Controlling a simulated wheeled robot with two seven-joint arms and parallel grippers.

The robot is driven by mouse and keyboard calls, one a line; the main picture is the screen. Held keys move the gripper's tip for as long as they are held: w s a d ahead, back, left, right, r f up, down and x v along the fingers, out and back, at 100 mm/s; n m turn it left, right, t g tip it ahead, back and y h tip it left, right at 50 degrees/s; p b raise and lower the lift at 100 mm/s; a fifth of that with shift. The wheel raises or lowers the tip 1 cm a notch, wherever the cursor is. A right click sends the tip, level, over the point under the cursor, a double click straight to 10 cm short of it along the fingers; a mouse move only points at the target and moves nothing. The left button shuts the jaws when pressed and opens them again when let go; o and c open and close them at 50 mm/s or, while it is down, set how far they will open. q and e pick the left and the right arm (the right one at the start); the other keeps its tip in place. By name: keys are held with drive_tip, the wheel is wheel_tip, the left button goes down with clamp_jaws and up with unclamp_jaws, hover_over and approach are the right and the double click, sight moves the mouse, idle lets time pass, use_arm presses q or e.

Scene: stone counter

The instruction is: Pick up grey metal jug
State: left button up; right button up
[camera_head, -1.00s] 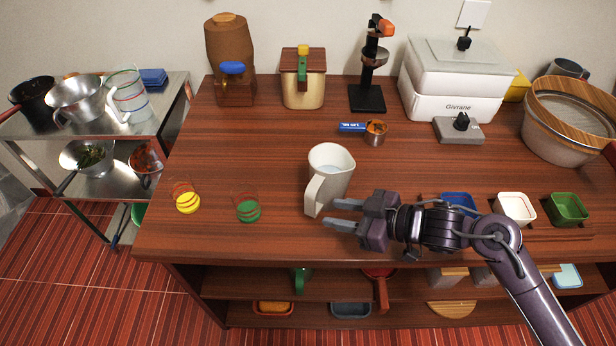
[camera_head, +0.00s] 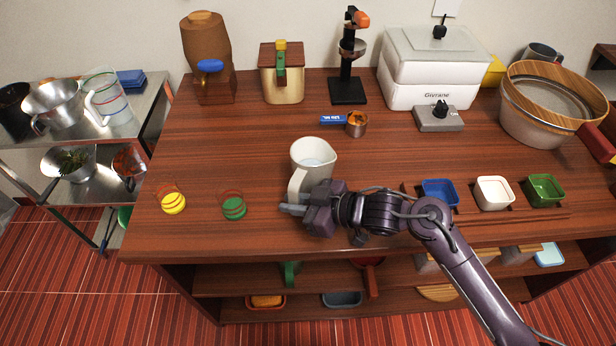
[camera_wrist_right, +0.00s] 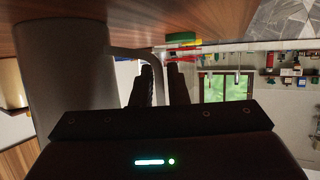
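The jug (camera_head: 318,155), pale grey-white in the head view, stands upright on the wooden counter, its handle (camera_head: 296,184) toward the front left. In the right wrist view the jug (camera_wrist_right: 65,80) is a grey wall filling the left. My right gripper (camera_head: 290,209) is at the jug's front, low by the handle. In the wrist view its fingers (camera_wrist_right: 163,85) are apart, with the handle (camera_wrist_right: 145,52) reaching between them; I cannot tell whether they touch it. Another shiny metal jug (camera_head: 52,102) stands on the side cart. My left gripper is not in view.
Yellow (camera_head: 173,203) and green (camera_head: 234,208) ringed items lie left of the jug. A small metal cup (camera_head: 356,125) stands behind it. Coloured bowls (camera_head: 493,192) are at the right. A wooden-rimmed tub (camera_head: 545,115) stands at the back right. Counter left of the jug is mostly clear.

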drive_tip(key=shift+c, duration=1.1)
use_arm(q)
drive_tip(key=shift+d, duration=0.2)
use_arm(e)
clamp_jaws()
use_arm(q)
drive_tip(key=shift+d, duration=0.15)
use_arm(e)
drive_tip(key=shift+r, duration=0.25)
drive_tip(key=shift+r, duration=0.15)
use_arm(q)
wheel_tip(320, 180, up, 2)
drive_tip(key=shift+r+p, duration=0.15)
drive_tip(key=shift+p, duration=1)
use_arm(e)
wheel_tip(320, 180, up, 19)
drive_tip(key=shift+r, duration=0.15)
